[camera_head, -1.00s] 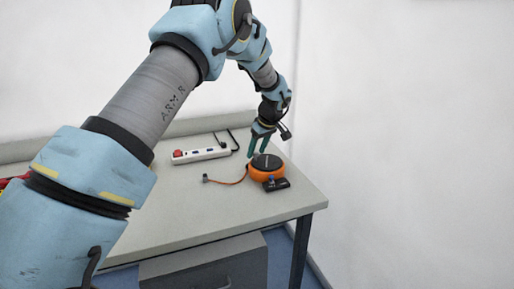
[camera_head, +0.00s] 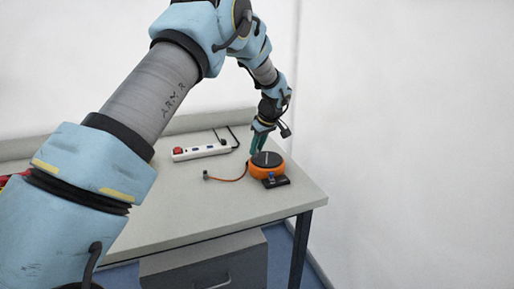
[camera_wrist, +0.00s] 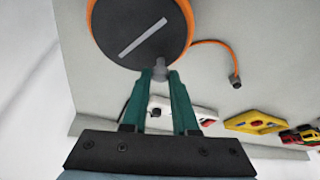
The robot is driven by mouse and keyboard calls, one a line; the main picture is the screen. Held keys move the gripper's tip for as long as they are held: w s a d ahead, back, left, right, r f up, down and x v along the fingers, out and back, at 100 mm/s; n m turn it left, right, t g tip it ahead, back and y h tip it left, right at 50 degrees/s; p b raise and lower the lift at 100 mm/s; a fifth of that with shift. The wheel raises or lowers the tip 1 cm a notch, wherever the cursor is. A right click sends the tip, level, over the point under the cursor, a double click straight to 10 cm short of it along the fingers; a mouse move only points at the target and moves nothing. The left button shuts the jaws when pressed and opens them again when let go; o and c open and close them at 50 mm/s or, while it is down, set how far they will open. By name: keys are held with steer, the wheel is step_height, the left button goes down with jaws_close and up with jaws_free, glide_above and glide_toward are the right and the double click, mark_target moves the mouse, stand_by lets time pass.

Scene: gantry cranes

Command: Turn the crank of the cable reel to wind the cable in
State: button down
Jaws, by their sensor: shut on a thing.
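The cable reel (camera_head: 268,171) is orange with a dark round face and stands near the right end of the table. In the wrist view its dark disc (camera_wrist: 120,25) carries a pale straight bar. A grey crank knob (camera_wrist: 160,72) sits at the disc's rim. My gripper (camera_head: 256,152) reaches down to the reel's far side. In the wrist view its green fingers (camera_wrist: 160,76) are shut on the knob, which partly hides between the tips. The orange cable (camera_head: 232,180) runs out left across the table to a small dark plug (camera_head: 206,175).
A white power strip (camera_head: 200,152) with a red switch lies behind the cable. A yellow object (camera_wrist: 256,122) and a red one (camera_wrist: 300,136) lie farther along the table (camera_head: 170,215). A wall stands close on the right. The table's front is clear.

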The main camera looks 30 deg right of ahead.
mark_target(268, 153)
steer(key=shift+f, duration=0.1)
